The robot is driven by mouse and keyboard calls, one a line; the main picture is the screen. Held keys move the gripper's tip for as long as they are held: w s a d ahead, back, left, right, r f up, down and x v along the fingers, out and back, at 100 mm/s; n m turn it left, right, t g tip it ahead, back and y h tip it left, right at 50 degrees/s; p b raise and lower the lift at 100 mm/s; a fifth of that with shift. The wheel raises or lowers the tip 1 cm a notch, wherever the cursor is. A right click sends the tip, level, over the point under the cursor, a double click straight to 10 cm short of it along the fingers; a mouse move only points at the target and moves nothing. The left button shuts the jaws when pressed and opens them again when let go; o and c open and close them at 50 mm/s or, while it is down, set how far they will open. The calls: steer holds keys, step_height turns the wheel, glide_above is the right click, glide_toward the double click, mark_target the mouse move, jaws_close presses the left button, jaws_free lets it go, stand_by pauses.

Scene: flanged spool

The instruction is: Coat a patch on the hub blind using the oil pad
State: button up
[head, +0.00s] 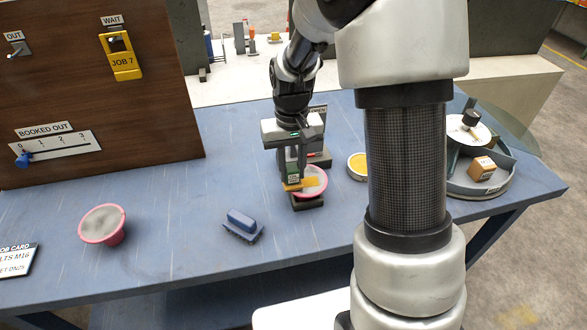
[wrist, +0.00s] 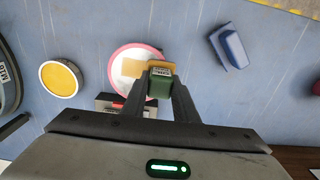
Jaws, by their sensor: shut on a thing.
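My gripper (head: 292,172) is shut on the oil pad, a green block with a yellow-orange underside and a small label; the pad also shows between the fingers in the wrist view (wrist: 160,84). Right under it is a round pink-rimmed piece with a pale grey face (head: 318,175), which I take for the hub blind; it sits on a dark stand (head: 308,203). An orange-yellow patch (wrist: 132,68) shows on its face, beside the pad in the wrist view. The pad is at or just above the face; I cannot tell whether it touches. The pad and fingers hide part of the face.
A blue brush (head: 242,222) lies to the left front. A yellow-topped round tin (head: 357,165) is to the right. The table between bowl and brush is clear.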

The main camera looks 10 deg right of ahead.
step_height(320, 180, up, 2)
steer(key=shift+w+r+p, duration=0.15)
steer(key=shift+r+p, duration=0.1)
steer(key=shift+p, duration=0.05)
steer(key=shift+d+r, duration=0.2)
steer(key=shift+r, duration=0.1)
steer(key=shift+r+p, duration=2.1)
steer(key=shift+r, duration=0.4)
